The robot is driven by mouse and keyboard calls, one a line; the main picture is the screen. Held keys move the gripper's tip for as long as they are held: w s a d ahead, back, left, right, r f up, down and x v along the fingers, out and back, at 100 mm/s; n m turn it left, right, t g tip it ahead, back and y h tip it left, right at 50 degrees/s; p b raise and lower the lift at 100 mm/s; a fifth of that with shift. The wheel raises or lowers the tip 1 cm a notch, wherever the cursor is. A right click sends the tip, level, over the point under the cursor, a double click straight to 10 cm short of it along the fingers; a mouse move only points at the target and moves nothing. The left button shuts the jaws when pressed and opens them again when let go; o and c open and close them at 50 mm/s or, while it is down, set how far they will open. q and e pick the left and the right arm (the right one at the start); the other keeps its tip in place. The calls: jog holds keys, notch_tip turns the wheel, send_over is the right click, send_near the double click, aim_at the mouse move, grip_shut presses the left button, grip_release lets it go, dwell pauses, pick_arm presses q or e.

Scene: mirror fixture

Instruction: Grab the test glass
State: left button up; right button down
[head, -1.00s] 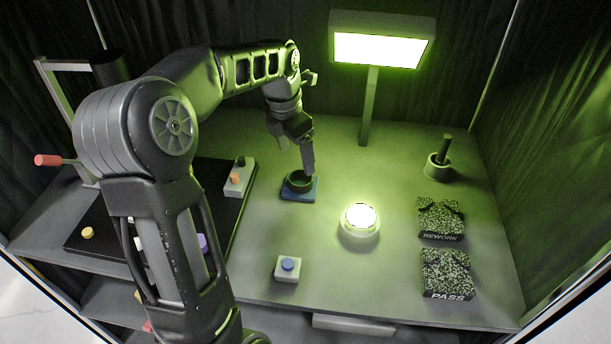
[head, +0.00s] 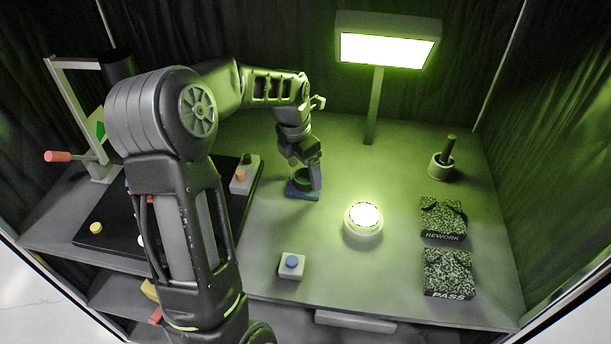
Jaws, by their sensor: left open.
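A dark round piece, which looks like the test glass (head: 302,180), sits on a small blue base (head: 298,195) near the middle of the table. My left gripper (head: 307,179) reaches down over it from behind and is open. One finger shows in front of the round piece's right side, near the blue base. The other finger is mostly hidden, and I cannot tell whether either finger touches it. My right gripper is not in view.
A glowing round lamp (head: 363,218) stands right of the blue base, and a blue-button box (head: 291,265) in front. REWORK (head: 443,216) and PASS (head: 447,270) pads lie at right. A lit panel (head: 386,50) stands behind. A press with a red handle (head: 57,157) is at left.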

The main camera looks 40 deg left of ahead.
pick_arm(q)
jog(key=shift+w+f, duration=0.15)
jog(key=shift+f, duration=0.7)
jog(key=c, duration=1.6)
